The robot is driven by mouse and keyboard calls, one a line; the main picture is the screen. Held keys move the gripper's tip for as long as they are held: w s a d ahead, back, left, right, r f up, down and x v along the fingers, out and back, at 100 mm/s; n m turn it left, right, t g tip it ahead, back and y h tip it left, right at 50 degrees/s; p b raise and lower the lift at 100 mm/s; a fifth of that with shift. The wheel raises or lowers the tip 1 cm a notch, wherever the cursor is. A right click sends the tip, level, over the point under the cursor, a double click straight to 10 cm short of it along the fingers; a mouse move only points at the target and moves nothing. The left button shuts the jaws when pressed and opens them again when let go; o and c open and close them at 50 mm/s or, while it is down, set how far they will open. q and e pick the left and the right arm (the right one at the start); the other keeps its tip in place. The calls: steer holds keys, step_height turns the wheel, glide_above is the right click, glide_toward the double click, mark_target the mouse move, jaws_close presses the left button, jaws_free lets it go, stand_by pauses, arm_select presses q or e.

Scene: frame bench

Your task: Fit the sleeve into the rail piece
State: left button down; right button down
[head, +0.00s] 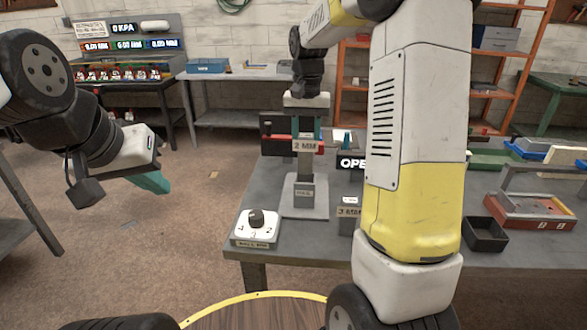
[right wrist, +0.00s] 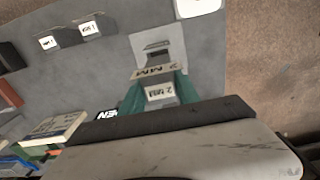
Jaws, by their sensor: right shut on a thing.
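My right gripper (head: 306,130) comes down from above and is shut on a grey upright piece labelled 2 MM (head: 306,147). In the right wrist view the same piece (right wrist: 160,92) sits between the teal fingers. Below it on the bench is a grey plate (head: 304,209) with a small tag; it also shows in the right wrist view (right wrist: 143,45). I cannot tell whether the held piece touches the plate. No readable label tells which part is the sleeve or the rail piece. My left gripper (head: 152,182) hangs over the floor at left, away from the bench; its finger gap is not clear.
A white dial box (head: 256,228) stands at the bench's front left corner. A grey block tagged 3 MM (head: 347,219) is right of the plate, partly behind my right arm. A black bin (head: 485,235) and a red fixture (head: 530,212) are farther right.

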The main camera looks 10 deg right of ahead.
mark_target(305, 167)
step_height(305, 167, down, 8)
steer(key=shift+f, duration=0.1)
stand_by(0.4)
steer(key=c, duration=0.9)
jaws_free()
steer(key=shift+s+f, duration=0.1)
